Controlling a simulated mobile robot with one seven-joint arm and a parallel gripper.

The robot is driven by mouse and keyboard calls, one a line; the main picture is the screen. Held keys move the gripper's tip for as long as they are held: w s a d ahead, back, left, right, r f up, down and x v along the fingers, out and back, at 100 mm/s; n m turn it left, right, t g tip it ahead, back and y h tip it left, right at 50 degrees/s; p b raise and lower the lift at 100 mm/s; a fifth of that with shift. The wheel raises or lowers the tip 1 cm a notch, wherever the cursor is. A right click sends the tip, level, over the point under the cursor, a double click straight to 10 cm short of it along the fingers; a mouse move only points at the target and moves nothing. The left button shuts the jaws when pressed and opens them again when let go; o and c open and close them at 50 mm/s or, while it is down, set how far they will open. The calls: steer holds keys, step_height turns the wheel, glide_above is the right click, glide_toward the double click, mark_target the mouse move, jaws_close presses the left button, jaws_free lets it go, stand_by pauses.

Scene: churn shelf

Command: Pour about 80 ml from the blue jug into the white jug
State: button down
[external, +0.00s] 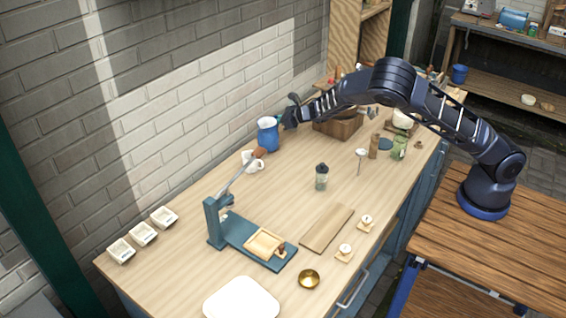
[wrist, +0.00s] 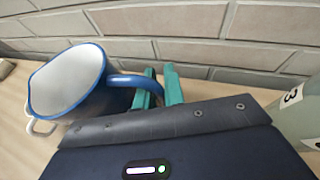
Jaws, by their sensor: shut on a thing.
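The blue jug (external: 268,136), with a white inside and a blue rim, is near the back wall. It looks roughly upright in the external view, perhaps slightly tilted. My gripper (external: 289,117) is to its right, its teal fingers (wrist: 160,88) shut on the handle of the blue jug (wrist: 98,98). The jug's inside looks plain white; I cannot tell its liquid level. The white jug (external: 257,166) stands on the bench just below and left of the blue jug in the picture. Part of it shows behind the blue jug in the wrist view (wrist: 41,130); the rest is hidden.
A teal lever press (external: 214,222) stands left of the jugs, its brown-tipped handle (external: 261,153) reaching close to the white jug. A dark-capped jar (external: 321,178) stands to the right. A wooden crate (external: 340,128) is behind my gripper. The brick wall is close behind.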

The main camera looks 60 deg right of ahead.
mark_target(260, 127)
steer(key=shift+s+a+r+n+h, duration=0.15)
steer(key=shift+a+r+n+h, duration=0.45)
steer(key=shift+r, duration=0.4)
steer(key=shift+s+a+r+n+h, duration=0.15)
steer(key=shift+a+r+n+h, duration=0.45)
steer(key=shift+a+r+n, duration=0.45)
steer(key=shift+s+a+r+n+t+h, duration=0.15)
steer(key=shift+a+r+n+h, duration=0.3)
steer(key=shift+a, duration=0.3)
steer(key=shift+s+a+r+n+t+h, duration=0.1)
steer(key=shift+a+r+n+t+h, duration=0.1)
steer(key=shift+a+n+h, duration=0.4)
steer(key=shift+s+a+r+n+t+h, duration=0.15)
steer(key=shift+a+r+n+h, duration=0.2)
steer(key=shift+a+n, duration=0.4)
steer(key=shift+w+a+r, duration=0.1)
steer(key=shift+a, duration=0.15)
steer(key=shift+a+r+n+t+h, duration=0.3)
steer(key=shift+a+r+n+h, duration=0.3)
steer(key=shift+a+r+n, duration=0.35)
steer(key=shift+s+a+r+n+h+b, duration=0.2)
steer(key=shift+a+r+n+h+b, duration=0.15)
steer(key=shift+r, duration=0.2)
steer(key=shift+s+a+r+n+b, duration=0.1)
steer(key=shift+a+r+n+b, duration=0.2)
steer(key=shift+a, duration=0.3)
stand_by(0.6)
